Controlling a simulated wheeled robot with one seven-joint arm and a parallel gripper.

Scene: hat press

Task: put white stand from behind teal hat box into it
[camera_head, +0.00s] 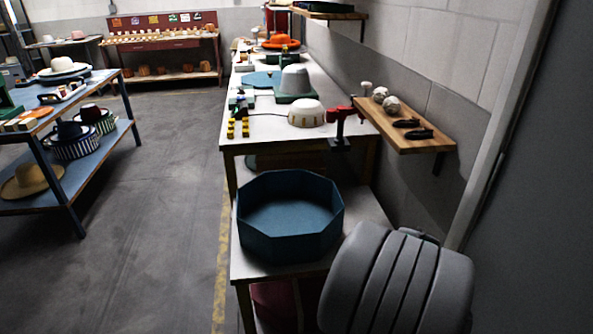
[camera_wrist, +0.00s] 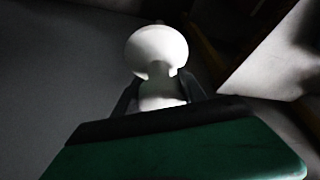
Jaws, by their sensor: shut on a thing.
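The teal hat box (camera_head: 283,243) is an open, empty-looking octagonal box on the low light shelf in the head view. The white stand (camera_wrist: 155,50) shows in the wrist view, with a rounded white head and a narrower neck. My gripper (camera_wrist: 161,93) is shut on the white stand, with one dark finger on each side of its neck. The stand's lower part is hidden behind a dark-edged green surface across the bottom of the wrist view. In the head view, neither my gripper nor the stand shows; my grey arm fills the lower right.
Behind the box, a higher white table (camera_head: 270,128) holds a white dome (camera_head: 306,113), a red clamp-like tool (camera_head: 343,115) and a grey hat form (camera_head: 295,82). A wooden wall shelf (camera_head: 415,140) juts out at right. Open floor (camera_head: 170,200) lies left.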

